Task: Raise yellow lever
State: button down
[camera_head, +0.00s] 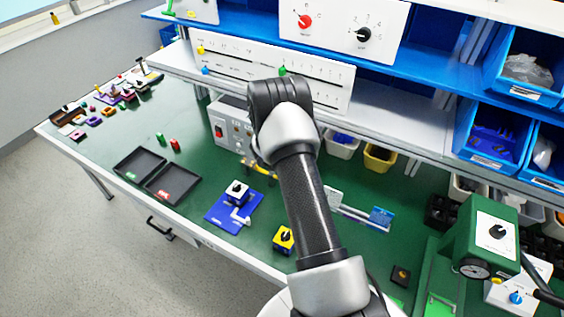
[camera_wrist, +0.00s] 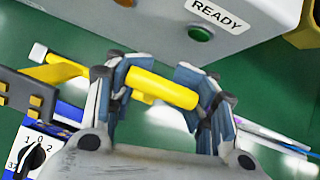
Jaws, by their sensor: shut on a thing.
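The yellow lever (camera_wrist: 163,89) has a round bar that lies between the two fingers of my gripper (camera_wrist: 160,84) in the wrist view. The fingers are shut on it, one on each side. Another yellow part (camera_wrist: 62,70) shows left of the fingers, near a dark bracket with yellow squares (camera_wrist: 20,92). In the head view a bit of yellow (camera_head: 262,169) shows on the bench beside my arm. My arm hides most of the gripper there.
A grey box with a green button (camera_wrist: 201,33) and a READY label is close above the fingers. A blue-based rotary switch (camera_head: 236,190) and a yellow one (camera_head: 284,238) stand nearby. Two black trays (camera_head: 165,185) lie left. A green machine (camera_head: 480,235) stands right.

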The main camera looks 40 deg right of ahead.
jog(key=shift+w+d+r, duration=0.1)
jog(key=shift+d+r, duration=0.35)
jog(key=c, duration=1.2)
grip_release()
jog(key=o, duration=0.4)
jog(key=shift+s+a+f, duration=0.1)
jog(key=shift+s+f, duration=0.05)
jog(key=shift+s, duration=0.1)
jog(key=shift+a+f, duration=0.1)
jog(key=v, duration=1.2)
